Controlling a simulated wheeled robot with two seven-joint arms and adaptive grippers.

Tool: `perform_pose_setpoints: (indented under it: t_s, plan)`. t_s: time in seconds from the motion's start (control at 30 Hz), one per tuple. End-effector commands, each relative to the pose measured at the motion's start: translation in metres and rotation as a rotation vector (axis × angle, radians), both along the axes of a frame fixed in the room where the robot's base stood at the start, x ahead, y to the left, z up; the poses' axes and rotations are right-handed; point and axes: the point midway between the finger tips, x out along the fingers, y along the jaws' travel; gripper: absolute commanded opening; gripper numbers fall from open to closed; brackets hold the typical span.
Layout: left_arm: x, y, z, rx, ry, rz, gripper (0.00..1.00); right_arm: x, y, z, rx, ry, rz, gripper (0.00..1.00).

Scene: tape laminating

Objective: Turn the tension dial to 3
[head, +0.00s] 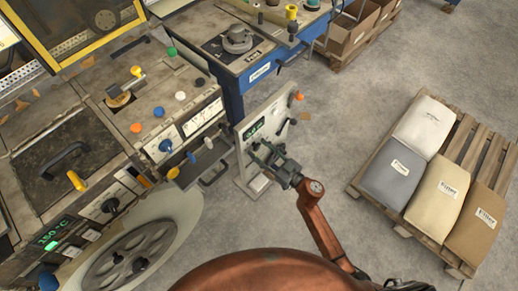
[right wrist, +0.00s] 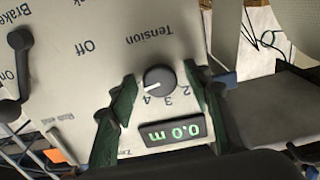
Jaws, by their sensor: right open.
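The tension dial (right wrist: 159,80) is a round black knob with a white pointer line, under the word Tension on a pale panel (right wrist: 75,75). Numbers 2, 3 and 4 show along its lower edge. The pointer aims left and slightly down, near the 4 side and away from the 3. My right gripper (right wrist: 160,76) is open, its green fingers on either side of the dial; I cannot tell whether they touch it. In the head view my right gripper (head: 270,157) is at the front of the upright panel (head: 278,112) and hides the dial. My left gripper is not in view.
A green 0.0 m display (right wrist: 173,131) sits just below the dial. A black brake lever (right wrist: 17,70) is at left on the panel. In the head view, a pallet (head: 466,150) with several sacks stands at right. The machine bench (head: 150,100) is at left. Grey floor between is clear.

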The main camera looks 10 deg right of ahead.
Motion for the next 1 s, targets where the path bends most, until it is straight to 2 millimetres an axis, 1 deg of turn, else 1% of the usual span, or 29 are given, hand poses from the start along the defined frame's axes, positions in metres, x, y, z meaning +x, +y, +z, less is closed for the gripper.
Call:
perform_pose_setpoints:
  t_s: [0.3, 0.87, 0.9, 1.0]
  plan:
    - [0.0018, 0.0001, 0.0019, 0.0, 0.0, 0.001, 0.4, 0.0023, 0.0017, 0.0001, 0.0, 0.0, -0.001, 0.45]
    - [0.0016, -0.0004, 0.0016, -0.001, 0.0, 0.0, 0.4, 0.002, 0.002, -0.0004, -0.001, 0.001, 0.001, 0.07]
    - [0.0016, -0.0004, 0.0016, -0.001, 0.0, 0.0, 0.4, 0.002, 0.002, -0.0004, -0.001, 0.001, 0.001, 0.05]
    - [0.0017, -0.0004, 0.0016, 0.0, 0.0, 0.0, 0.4, 0.0018, 0.0021, -0.0004, -0.003, -0.001, 0.001, 0.05]
